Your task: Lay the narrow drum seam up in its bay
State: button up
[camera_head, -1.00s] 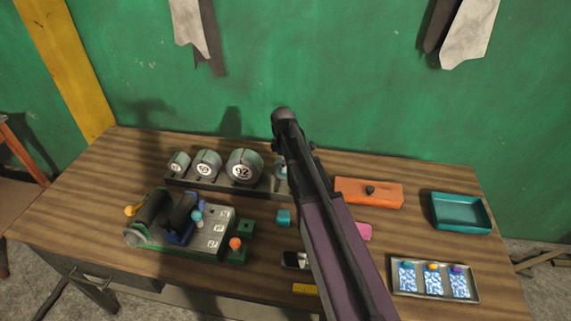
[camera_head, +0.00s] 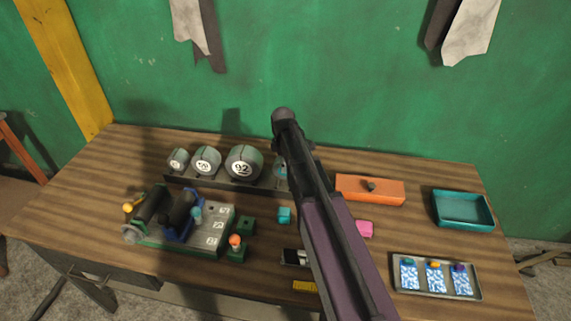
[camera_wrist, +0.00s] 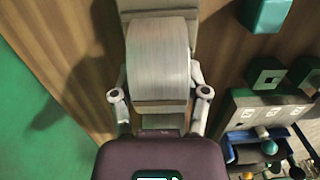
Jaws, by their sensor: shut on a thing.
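In the wrist view my gripper (camera_wrist: 160,94) is shut on a grey ribbed drum (camera_wrist: 160,58), one finger on each side. The drum is over the dark rack (camera_wrist: 158,118); I cannot tell whether it touches it. No seam shows on its visible face. In the head view my arm hides the gripper and most of this drum. The same rack (camera_head: 215,186) carries a small drum (camera_head: 178,160), a middle drum (camera_head: 207,161) and a large drum (camera_head: 243,163) to the left of my arm, with number labels facing front.
A green-based machine with rollers and a grey plate (camera_head: 212,232) stands front left. A teal cube (camera_head: 284,215), an orange box (camera_head: 370,189), a pink block (camera_head: 364,229), a teal tray (camera_head: 463,209) and a metal tray (camera_head: 436,289) lie around my arm. The table's left end is clear.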

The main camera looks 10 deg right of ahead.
jog(key=shift+f+b, duration=0.9)
dwell(0.4)
dwell(0.4)
jog(key=o, duration=1.3)
jog(key=shift+o, duration=0.2)
jog(key=shift+r, duration=0.15)
